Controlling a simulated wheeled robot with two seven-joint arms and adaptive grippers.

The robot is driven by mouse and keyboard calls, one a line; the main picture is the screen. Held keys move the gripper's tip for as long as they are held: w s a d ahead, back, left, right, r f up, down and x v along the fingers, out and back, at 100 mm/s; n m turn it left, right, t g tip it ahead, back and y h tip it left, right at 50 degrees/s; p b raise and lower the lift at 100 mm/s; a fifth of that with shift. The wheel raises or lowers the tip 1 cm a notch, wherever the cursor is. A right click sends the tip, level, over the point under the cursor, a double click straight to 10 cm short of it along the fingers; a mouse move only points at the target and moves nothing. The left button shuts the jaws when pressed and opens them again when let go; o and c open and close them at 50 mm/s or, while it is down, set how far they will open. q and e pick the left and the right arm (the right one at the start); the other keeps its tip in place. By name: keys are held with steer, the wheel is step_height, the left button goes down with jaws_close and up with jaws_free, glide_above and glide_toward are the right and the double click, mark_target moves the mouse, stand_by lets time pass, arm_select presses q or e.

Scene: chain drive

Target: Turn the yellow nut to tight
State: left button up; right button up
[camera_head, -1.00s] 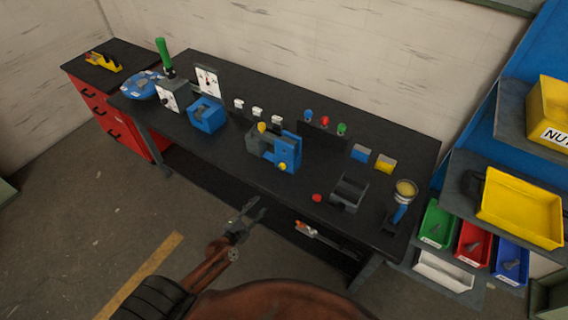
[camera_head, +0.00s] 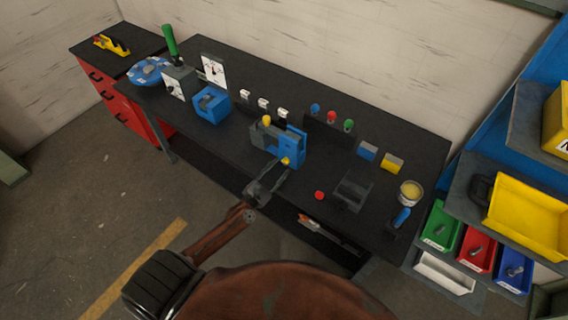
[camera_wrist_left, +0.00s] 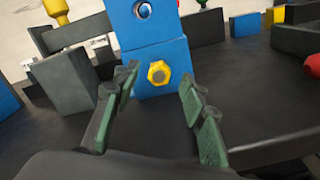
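The yellow nut (camera_wrist_left: 159,73) sits on a bolt end on the front face of a blue block (camera_wrist_left: 150,45). In the head view the nut (camera_head: 286,161) shows low on the blue block (camera_head: 292,147), near the bench's front edge. My left gripper (camera_head: 280,170) is in front of the nut. In the left wrist view its two green-padded fingers (camera_wrist_left: 158,77) are open, one on each side of the nut and short of it, with nothing between them. My right gripper is not in view.
A grey vise-like block with a yellow knob (camera_head: 267,120) stands left of the blue block. A red button (camera_head: 319,195) and a dark grey holder (camera_head: 352,190) are to the right. Colored knobs (camera_head: 331,117) stand behind.

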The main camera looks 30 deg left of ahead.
mark_target(285, 162)
arm_select(q)
steer(key=w, duration=0.3)
steer(key=shift+d, duration=0.1)
steer(key=shift+w, duration=0.1)
steer(key=shift+c, duration=0.8)
steer(key=c, duration=0.3)
jaws_close()
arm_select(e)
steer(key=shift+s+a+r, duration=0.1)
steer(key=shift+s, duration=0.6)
